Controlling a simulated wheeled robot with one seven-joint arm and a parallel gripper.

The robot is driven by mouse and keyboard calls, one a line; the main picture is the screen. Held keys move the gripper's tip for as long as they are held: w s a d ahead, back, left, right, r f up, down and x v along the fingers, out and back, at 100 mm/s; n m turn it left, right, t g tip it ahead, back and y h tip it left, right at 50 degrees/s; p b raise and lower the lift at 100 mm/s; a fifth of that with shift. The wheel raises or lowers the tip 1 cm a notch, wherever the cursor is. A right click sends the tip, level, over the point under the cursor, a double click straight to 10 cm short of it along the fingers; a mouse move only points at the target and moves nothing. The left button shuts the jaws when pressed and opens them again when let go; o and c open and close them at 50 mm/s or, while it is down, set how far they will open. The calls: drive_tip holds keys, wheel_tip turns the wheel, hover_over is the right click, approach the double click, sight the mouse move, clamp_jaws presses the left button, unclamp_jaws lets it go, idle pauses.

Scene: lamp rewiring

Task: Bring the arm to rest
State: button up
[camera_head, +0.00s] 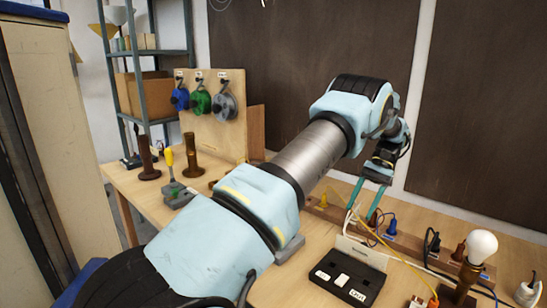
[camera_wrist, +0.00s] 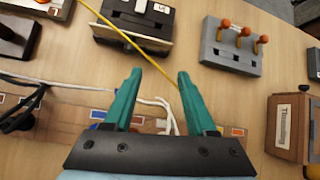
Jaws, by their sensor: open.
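My gripper (camera_head: 363,203) hangs at the end of my arm over the workbench (camera_head: 322,243), above a wooden strip with coloured plugs. Its two green fingers are apart, with nothing gripped between them. The wrist view also shows my gripper (camera_wrist: 158,80), with white and yellow cables passing behind the fingers. My arm reaches across the middle of the head view and hides part of the bench.
A pegboard (camera_head: 216,115) holds coloured cable coils. A grey block with orange-topped levers (camera_wrist: 232,46) and a wooden box (camera_wrist: 290,127) show in the wrist view.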

drive_tip(key=w+a+r+n+t+h, duration=0.1)
drive_tip(key=w+a+r+n+h, duration=0.15)
drive_tip(key=a, duration=0.85)
drive_tip(key=s+a+r+n+t+h, duration=0.1)
drive_tip(key=s+a+t+h, duration=0.1)
drive_tip(key=s+a, duration=0.6)
drive_tip(key=s+a+n+t+h, duration=0.2)
drive_tip(key=s+a, duration=0.6)
drive_tip(key=a, duration=0.6)
drive_tip(key=shift+r+t+b, duration=0.3)
drive_tip(key=shift+r+t, duration=0.1)
drive_tip(key=shift+t, duration=0.5)
